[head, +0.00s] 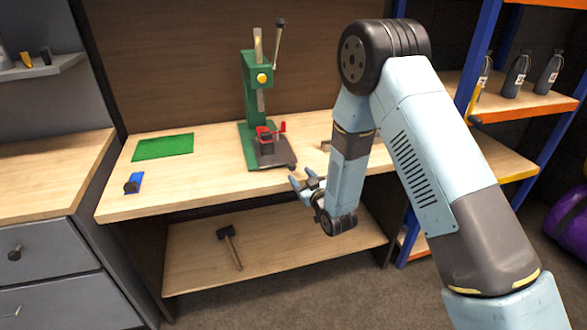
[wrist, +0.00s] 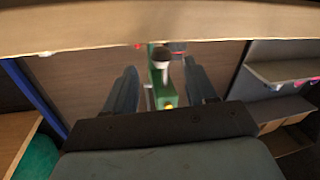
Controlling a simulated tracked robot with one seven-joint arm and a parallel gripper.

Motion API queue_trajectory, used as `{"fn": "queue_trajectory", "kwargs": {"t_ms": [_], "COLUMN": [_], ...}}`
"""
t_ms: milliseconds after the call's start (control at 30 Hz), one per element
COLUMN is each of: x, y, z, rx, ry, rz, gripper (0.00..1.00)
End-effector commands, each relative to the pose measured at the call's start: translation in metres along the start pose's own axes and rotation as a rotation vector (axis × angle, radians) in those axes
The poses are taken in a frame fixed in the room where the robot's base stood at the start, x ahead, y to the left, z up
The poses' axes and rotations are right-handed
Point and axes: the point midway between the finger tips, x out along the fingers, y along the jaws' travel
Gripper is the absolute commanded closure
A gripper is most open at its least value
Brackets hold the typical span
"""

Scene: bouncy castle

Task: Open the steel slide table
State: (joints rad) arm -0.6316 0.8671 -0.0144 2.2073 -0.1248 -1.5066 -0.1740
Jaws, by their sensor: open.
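A green press (head: 257,85) with a long lever stands upright on the wooden workbench. At its base is a dark, steel-looking slide table (head: 276,157) with a red clamp (head: 266,132) on top and a dark knob at its front right. How far the slide is out cannot be told. My gripper (head: 306,182) is open and empty, in front of the bench edge, to the right of the slide and apart from it. In the wrist view, which looks upside down, my two fingers (wrist: 162,85) stand apart with the green press (wrist: 161,92) seen between them.
The workbench (head: 215,181) carries a green mat (head: 163,147) and a blue object (head: 134,183) at left. A hammer (head: 229,246) lies on the lower shelf (head: 300,252). A drawer cabinet (head: 45,262) stands left. A blue-orange rack (head: 476,75) with bottles stands right.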

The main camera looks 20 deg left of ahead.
Motion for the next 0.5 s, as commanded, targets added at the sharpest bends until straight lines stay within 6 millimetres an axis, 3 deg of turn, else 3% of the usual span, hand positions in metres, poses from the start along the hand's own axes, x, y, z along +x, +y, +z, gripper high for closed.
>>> {"fn": "queue_trajectory", "kwargs": {"t_ms": [233, 500], "x": [0.042, 0.064], "y": [0.000, -0.001], "z": [0.000, 0.000], "rx": [0.000, 0.000], "ry": [0.001, 0.000], "rz": [0.000, 0.000], "gripper": [0.44, 0.44]}}
